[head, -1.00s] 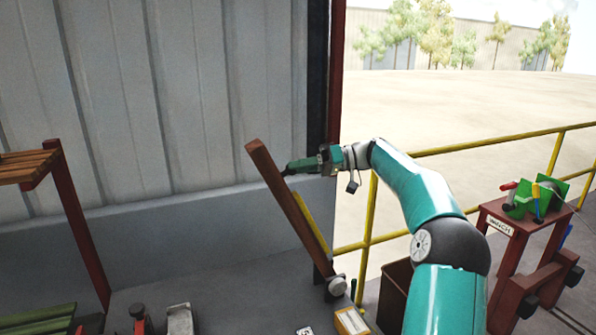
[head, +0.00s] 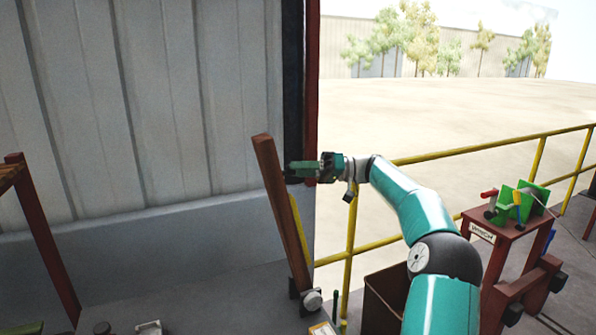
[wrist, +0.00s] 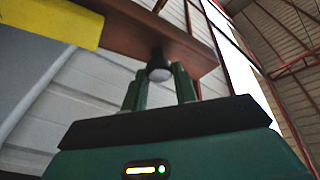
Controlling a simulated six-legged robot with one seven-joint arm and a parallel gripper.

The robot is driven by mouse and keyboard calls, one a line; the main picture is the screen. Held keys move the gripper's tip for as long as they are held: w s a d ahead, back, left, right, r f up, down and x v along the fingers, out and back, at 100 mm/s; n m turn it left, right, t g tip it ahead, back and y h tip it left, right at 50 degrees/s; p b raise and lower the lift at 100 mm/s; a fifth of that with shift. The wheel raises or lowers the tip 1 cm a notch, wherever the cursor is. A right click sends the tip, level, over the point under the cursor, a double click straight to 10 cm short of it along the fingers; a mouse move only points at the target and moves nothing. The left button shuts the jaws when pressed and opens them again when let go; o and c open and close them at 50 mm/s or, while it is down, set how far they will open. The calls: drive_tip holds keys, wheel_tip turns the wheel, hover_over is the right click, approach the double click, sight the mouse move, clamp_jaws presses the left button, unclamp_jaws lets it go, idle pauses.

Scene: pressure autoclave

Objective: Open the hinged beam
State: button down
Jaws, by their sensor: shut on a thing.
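The hinged beam (head: 279,205) is a long reddish-brown bar standing steeply raised, its top leaning left. Its lower end meets a dark hinge bracket with a pale round cap (head: 312,299). My gripper (head: 288,173) reaches in from the right to the beam's upper part. The gripper is shut on this knob. A yellow patch (wrist: 50,20) shows on the beam in the wrist view. The fingertips are partly hidden in the head view.
A yellow railing (head: 420,155) runs behind my arm. A red winch stand (head: 484,235) with green parts stands at right, and a brown bin (head: 383,300) stands beside my arm. A grey corrugated wall (head: 150,100) lies behind the beam. A red-brown post (head: 45,245) stands at left.

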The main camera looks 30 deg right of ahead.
drive_tip(key=shift+d, duration=0.15)
idle(0.3)
drive_tip(key=c, duration=1.1)
unclamp_jaws()
drive_tip(key=shift+d, duration=0.1)
drive_tip(key=shift+v, duration=6.8)
drive_tip(key=shift+d, duration=0.1)
